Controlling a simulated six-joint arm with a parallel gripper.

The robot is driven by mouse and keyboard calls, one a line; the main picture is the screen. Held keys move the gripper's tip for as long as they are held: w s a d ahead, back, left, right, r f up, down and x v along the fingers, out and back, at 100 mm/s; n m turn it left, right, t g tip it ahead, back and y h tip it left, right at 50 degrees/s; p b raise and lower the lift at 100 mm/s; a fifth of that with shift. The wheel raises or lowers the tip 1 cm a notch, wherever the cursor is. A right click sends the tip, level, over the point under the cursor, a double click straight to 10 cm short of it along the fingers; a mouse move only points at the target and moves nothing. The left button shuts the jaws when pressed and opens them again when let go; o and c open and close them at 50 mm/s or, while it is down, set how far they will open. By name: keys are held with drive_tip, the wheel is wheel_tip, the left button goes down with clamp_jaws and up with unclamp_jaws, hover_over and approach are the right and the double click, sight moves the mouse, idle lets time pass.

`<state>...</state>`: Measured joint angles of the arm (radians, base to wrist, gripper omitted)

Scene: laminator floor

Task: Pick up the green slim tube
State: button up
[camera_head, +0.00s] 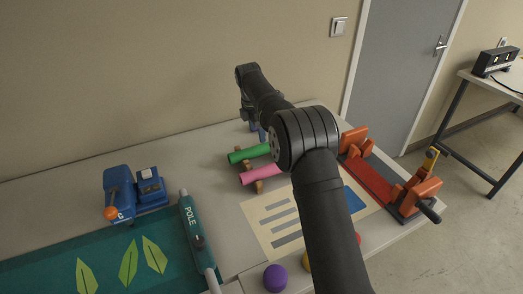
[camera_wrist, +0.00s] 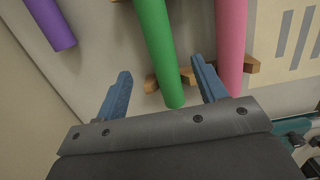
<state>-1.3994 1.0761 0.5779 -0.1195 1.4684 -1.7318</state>
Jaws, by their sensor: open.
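The green slim tube (camera_head: 247,154) lies on a wooden rest on the table, left of my arm in the head view. In the wrist view the green tube (camera_wrist: 158,50) runs down from the top edge, and its near end lies between my gripper's blue fingers. My gripper (camera_wrist: 161,85) is open, with a finger on each side of the tube and a gap to each. Nothing is held. In the head view the arm hides most of the gripper and the tube's right end.
A pink tube (camera_wrist: 230,45) lies parallel, close to the right finger, on the wooden rest (camera_wrist: 190,75). A purple tube (camera_wrist: 50,22) lies to the left. In the head view, a blue device (camera_head: 135,195), a teal mat (camera_head: 110,258) and an orange clamp fixture (camera_head: 415,195) also stand on the table.

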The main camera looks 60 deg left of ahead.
sight(261, 145)
drive_tip(key=f, duration=0.2)
drive_tip(key=w+f, duration=0.1)
drive_tip(key=f, duration=0.5)
drive_tip(key=shift+w, duration=0.3)
drive_tip(key=c, duration=1.1)
